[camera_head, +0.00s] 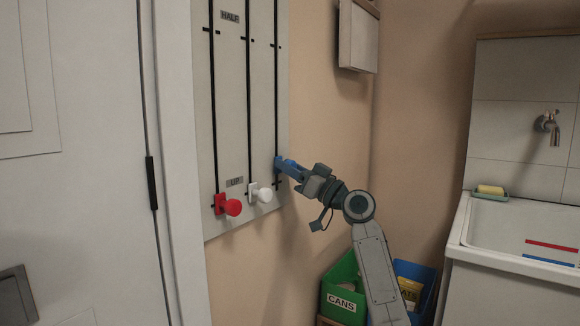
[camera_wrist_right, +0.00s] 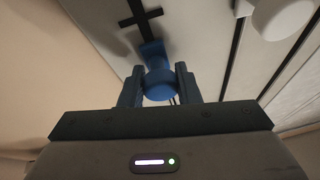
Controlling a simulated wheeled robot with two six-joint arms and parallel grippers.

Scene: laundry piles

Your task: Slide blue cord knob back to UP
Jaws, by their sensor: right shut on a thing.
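The blue cord knob (camera_head: 280,164) is on the rightmost of three vertical black tracks on the grey wall board (camera_head: 232,110). It sits a little above the dark cross tick at the UP level of its track, well below the HALF level. My right gripper (camera_head: 291,168) reaches it from the right and is shut on it. In the right wrist view the blue knob (camera_wrist_right: 158,82) lies between the two fingers (camera_wrist_right: 158,88), with the black cross tick (camera_wrist_right: 140,17) just beyond it. The UP label (camera_head: 235,182) is at the lower left. My left gripper is not in view.
The red knob (camera_head: 229,206) and white knob (camera_head: 261,194) sit at the UP level on the other tracks. A green CANS bin (camera_head: 342,290) and a blue bin (camera_head: 425,275) stand below. A white sink (camera_head: 480,215) is at right. A wall box (camera_head: 358,36) hangs above.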

